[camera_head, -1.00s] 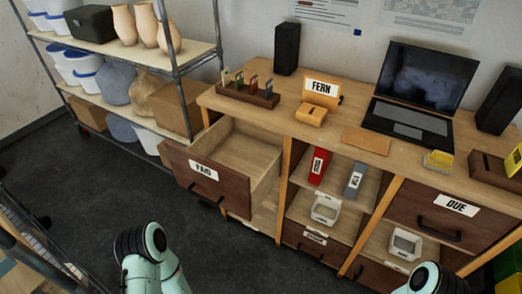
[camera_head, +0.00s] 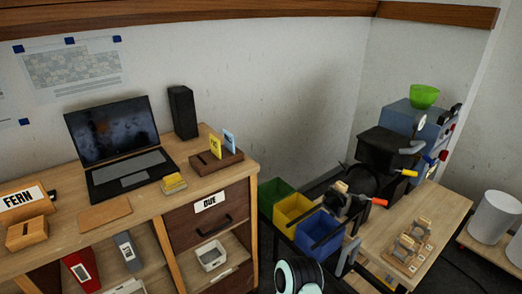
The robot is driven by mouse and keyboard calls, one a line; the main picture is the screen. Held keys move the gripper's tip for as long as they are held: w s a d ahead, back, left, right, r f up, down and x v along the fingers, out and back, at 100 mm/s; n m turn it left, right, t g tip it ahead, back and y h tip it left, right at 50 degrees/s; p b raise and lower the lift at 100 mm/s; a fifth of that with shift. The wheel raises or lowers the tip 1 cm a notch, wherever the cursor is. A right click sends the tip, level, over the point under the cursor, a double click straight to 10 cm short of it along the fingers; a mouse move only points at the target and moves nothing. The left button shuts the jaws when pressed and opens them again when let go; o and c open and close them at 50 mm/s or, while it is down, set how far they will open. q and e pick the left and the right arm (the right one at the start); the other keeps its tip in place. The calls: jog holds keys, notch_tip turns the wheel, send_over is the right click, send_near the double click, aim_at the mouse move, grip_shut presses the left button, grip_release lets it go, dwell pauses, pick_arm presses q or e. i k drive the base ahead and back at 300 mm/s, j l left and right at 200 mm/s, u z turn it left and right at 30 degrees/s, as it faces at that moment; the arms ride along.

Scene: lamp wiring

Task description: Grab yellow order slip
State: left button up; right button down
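A yellow slip (camera_head: 215,146) stands upright in a dark wooden holder (camera_head: 207,163) at the desk's right end. A blue slip (camera_head: 229,141) stands beside it in the same holder. Both have small markings that I cannot read. Neither of my grippers is in view. Only a rounded joint of my arm shows at the bottom edge, well below the desk top.
A yellow-topped block (camera_head: 173,183) lies between the laptop (camera_head: 120,150) and the holder. A closed DUE drawer (camera_head: 207,212) is below. Green, yellow and blue bins (camera_head: 320,231) and a machine bench (camera_head: 440,225) stand right of the desk.

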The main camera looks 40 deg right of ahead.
aim_at(214, 142)
jog(key=z, duration=0.9)
jog(key=i+l, duration=0.15)
jog(key=i+l+u, duration=0.45)
jog(key=u, duration=0.2)
jog(key=l, duration=0.1)
